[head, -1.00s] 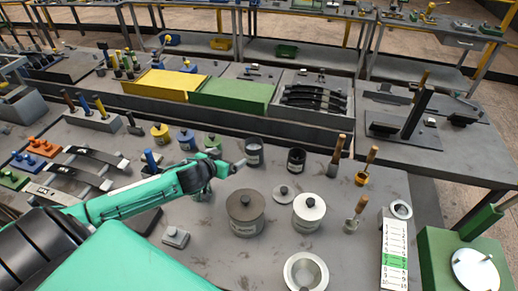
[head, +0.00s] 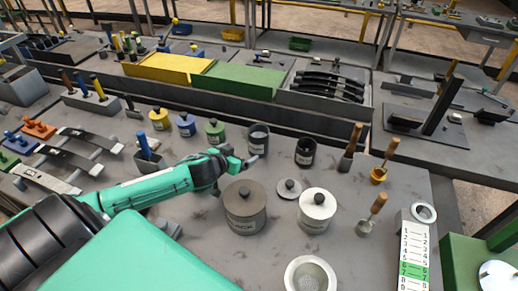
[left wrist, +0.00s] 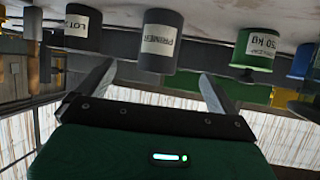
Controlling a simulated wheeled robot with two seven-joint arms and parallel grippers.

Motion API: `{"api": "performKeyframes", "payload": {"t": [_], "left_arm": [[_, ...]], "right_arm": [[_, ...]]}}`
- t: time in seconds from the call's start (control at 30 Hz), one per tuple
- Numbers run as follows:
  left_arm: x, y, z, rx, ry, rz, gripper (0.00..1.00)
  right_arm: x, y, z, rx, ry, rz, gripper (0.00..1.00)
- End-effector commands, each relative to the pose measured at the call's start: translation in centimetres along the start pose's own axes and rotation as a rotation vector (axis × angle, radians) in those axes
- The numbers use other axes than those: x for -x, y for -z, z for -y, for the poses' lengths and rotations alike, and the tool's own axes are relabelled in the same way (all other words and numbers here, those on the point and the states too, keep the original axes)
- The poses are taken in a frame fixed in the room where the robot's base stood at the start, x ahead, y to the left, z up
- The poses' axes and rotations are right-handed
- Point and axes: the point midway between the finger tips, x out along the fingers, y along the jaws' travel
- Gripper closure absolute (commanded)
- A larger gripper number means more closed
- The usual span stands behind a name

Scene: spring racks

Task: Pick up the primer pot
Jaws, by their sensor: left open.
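The primer pot (head: 258,138) is a dark grey cylinder standing on the bench, between a green pot (head: 214,133) and a black pot (head: 305,152). In the left wrist view, which is upside down, the primer pot (left wrist: 161,42) shows its PRIMER label between and beyond the finger ends. My left gripper (head: 250,161) is open and empty, on the near side of the pot. In the left wrist view its two fingers (left wrist: 155,72) point toward the pot, one to each side. I cannot tell whether they touch it. My right gripper is not in view.
A large grey-brown lidded pot (head: 245,208) and a white lidded pot (head: 317,211) stand close in front of my left gripper. A loose lid (head: 288,189) lies between them. A blue pot (head: 186,125) and a yellow pot (head: 160,119) stand farther left.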

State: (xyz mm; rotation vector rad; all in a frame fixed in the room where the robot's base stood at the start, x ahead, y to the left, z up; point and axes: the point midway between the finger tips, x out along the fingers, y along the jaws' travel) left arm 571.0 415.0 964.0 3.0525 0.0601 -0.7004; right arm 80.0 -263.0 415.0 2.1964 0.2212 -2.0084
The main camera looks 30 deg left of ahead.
Motion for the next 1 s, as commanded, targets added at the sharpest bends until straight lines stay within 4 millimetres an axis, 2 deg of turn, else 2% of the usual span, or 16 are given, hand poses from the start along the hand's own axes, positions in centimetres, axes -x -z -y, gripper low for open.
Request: {"api": "performKeyframes", "payload": {"t": [0.17, 0.6, 1.0], "left_arm": [[-1.5, 0.2, 0.0, 0.001, 0.0, -0.003, 0.04], [-7.5, 0.1, 0.0, 0.001, 0.001, -0.001, 0.04], [-9.8, 0.1, 0.1, 0.0, 0.001, -0.001, 0.04]], "right_arm": [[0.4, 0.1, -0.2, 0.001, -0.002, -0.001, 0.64], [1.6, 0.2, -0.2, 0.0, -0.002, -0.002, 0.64], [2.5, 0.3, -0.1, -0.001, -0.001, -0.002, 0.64]]}}
